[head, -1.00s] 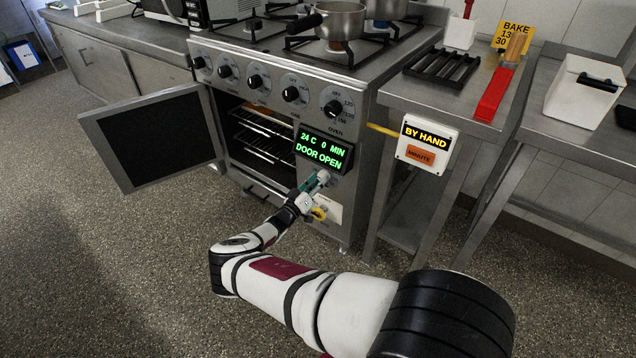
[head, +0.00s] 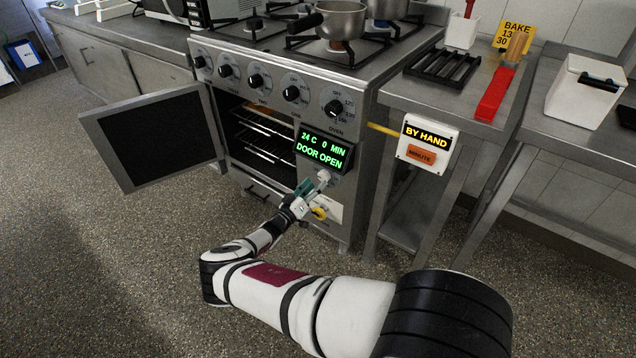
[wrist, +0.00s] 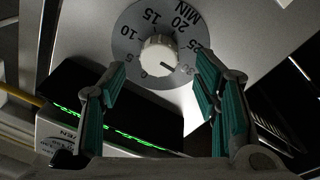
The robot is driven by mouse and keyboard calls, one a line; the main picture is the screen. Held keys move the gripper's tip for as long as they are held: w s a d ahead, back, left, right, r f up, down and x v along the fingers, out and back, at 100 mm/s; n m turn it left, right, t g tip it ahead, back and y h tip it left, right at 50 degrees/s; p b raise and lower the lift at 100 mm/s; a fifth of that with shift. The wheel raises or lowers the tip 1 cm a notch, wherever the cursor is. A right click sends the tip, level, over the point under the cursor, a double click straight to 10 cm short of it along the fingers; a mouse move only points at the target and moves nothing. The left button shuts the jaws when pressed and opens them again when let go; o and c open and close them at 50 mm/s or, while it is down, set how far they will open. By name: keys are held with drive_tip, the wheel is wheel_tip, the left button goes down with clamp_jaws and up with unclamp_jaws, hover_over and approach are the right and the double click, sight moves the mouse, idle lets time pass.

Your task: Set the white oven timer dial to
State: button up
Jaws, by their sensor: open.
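The white timer dial (head: 324,175) is on the oven front below the green display. In the wrist view the round white knob (wrist: 158,55) sits on a grey minute scale numbered 0 to 30. A dark line shows at the knob's lower right, towards the 30; I cannot surely tell the setting. My gripper (head: 309,186) is at the dial. In the wrist view its teal-padded fingers (wrist: 160,78) are open, one on each side of the knob's near end, with gaps showing. The display (head: 322,149) reads 24 C, 0 MIN, DOOR OPEN.
The oven door (head: 155,138) hangs open at left, with racks (head: 262,137) inside. A yellow card (head: 515,36) reads BAKE 13 30. A box (head: 427,143) labelled BY HAND and MINUTE is at right. Pots (head: 340,20) stand on the stove. Floor at left is clear.

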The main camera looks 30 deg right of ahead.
drive_tip(key=r+v, duration=0.1)
drive_tip(key=v, duration=0.8)
drive_tip(key=shift+f, duration=0.5)
drive_tip(key=shift+a, duration=0.15)
